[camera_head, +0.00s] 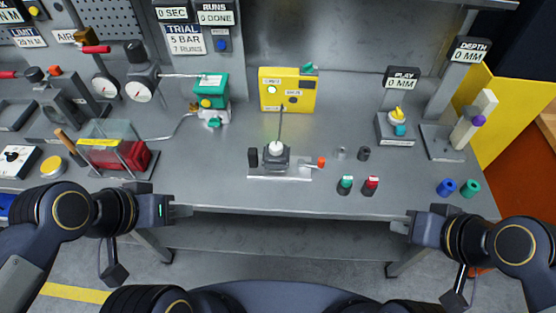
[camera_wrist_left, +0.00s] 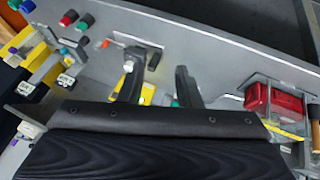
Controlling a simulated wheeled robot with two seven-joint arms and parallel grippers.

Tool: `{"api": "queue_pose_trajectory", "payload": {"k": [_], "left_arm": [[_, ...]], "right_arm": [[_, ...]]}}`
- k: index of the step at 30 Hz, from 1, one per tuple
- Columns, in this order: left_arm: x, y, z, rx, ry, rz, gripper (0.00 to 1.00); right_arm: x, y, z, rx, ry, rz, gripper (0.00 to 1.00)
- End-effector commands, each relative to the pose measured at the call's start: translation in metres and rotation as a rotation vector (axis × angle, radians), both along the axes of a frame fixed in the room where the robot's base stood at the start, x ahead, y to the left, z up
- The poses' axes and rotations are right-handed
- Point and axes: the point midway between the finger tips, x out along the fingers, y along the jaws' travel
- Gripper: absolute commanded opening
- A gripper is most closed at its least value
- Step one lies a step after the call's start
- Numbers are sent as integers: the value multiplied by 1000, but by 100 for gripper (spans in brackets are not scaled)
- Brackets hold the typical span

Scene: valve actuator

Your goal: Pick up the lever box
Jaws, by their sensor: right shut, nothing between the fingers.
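No label in view reads "lever box", so I cannot tell for certain which object it is. A yellow box (camera_head: 303,98) with a green-lit button, small labels and a green part on top stands at the back middle of the bench. A green box (camera_head: 211,90) with a yellow knob stands left of it. A red box (camera_head: 134,155) sits by a clear guard at the left; it also shows in the left wrist view (camera_wrist_left: 275,103). My left gripper (camera_head: 187,211) is open and empty at the bench's front edge. My right gripper (camera_head: 398,226) is shut and empty near the front edge at the right.
A grey valve block (camera_head: 276,159) with a thin upright rod stands on a plate mid-bench. The front middle strip of the bench is clear.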

Motion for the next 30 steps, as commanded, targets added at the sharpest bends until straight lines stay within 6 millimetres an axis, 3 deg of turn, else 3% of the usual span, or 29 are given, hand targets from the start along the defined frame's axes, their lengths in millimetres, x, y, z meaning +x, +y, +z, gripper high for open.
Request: {"api": "queue_pose_trajectory", "payload": {"k": [5,11,16,24,30], "left_arm": [[31,7,11,222,-10,-335,31],[89,7,19,508,-36,-918,31],[143,-5,14,676,-78,-1436,31],[228,-42,-20,798,-218,-2245,31],[276,-73,-58,787,-373,-2736,31]], "right_arm": [[0,0,0,0,0,0,0],[0,0,-2,0,0,0,0],[0,0,-3,0,0,0,0],[0,0,-4,0,0,0,0],[0,0,-5,0,0,0,0]]}}
